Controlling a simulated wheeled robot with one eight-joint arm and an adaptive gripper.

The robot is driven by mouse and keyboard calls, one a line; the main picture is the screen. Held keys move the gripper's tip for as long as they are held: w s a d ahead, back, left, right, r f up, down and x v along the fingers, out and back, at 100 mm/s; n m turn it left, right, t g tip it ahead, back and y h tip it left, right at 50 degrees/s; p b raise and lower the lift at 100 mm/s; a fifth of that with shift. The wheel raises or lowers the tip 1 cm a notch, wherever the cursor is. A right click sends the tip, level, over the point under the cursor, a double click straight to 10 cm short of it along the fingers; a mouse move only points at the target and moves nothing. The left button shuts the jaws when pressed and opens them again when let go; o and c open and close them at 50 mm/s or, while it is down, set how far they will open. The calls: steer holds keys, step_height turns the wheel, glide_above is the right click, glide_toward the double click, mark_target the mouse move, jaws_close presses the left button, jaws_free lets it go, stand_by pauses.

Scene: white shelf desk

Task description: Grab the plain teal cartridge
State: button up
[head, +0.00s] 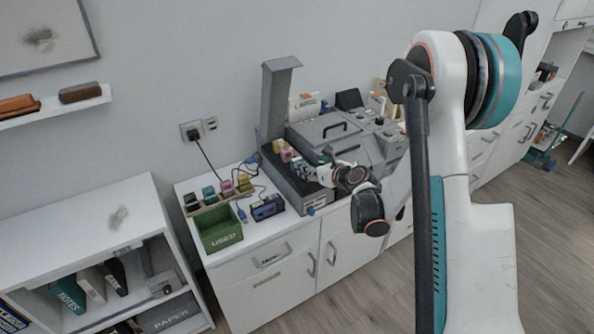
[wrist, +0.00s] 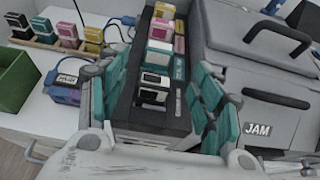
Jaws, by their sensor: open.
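A teal cartridge with a white top (wrist: 157,58) sits in the printer's slot row in the wrist view, between a magenta one (wrist: 160,30) behind and a black-and-white one (wrist: 154,90) in front. Another teal cartridge (wrist: 43,27) stands in the wooden rack at the left; it also shows in the head view (head: 208,193). I cannot tell which of the two is plain. My gripper (wrist: 162,76) is open over the slot row, its teal-padded fingers on either side of the black and teal cartridges. It also shows in the head view (head: 307,171), partly hiding the slots.
The grey printer (head: 318,128) has its lid raised at the left. A yellow cartridge (wrist: 165,10) sits at the far end of the row. The rack, a green bin (head: 221,236) marked USED and a blue device (head: 267,208) with cables stand left of the printer.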

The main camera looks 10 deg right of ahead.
steer(key=b+x, duration=0.3)
steer(key=x, duration=0.6)
steer(key=shift+r, duration=0.1)
steer(key=c, duration=1.1)
